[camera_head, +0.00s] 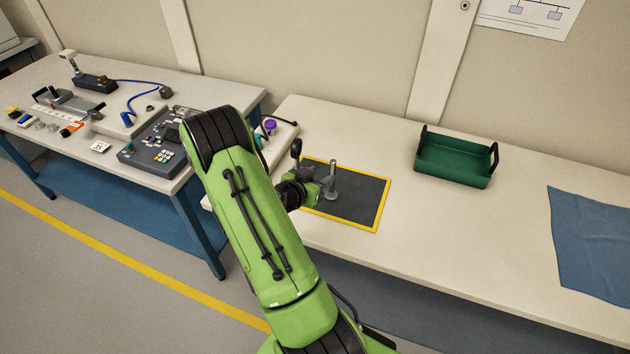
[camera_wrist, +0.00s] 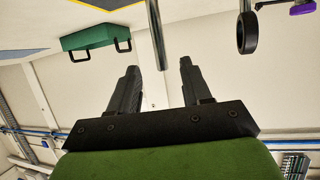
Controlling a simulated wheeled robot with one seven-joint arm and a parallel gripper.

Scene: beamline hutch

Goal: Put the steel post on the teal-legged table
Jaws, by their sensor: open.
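The steel post (camera_head: 334,178) stands upright on a dark mat with a yellow border (camera_head: 372,212) on the right-hand table. My gripper (camera_head: 318,184) is just left of the post, low over the mat, and partly hidden by my arm. In the wrist view my gripper (camera_wrist: 158,66) is open, and the post (camera_wrist: 154,30) shows in line with the gap between the fingers. I cannot tell whether it is between them or just beyond the tips. The left table (camera_head: 75,72) has blue-teal legs (camera_head: 200,235).
The left table holds a keypad console (camera_head: 150,150), a blue cable and several small tools; its near right part is hidden by my arm. On the right table are a green bin (camera_head: 455,160), a blue cloth (camera_head: 590,245) and a purple-capped item (camera_head: 270,125) near my arm.

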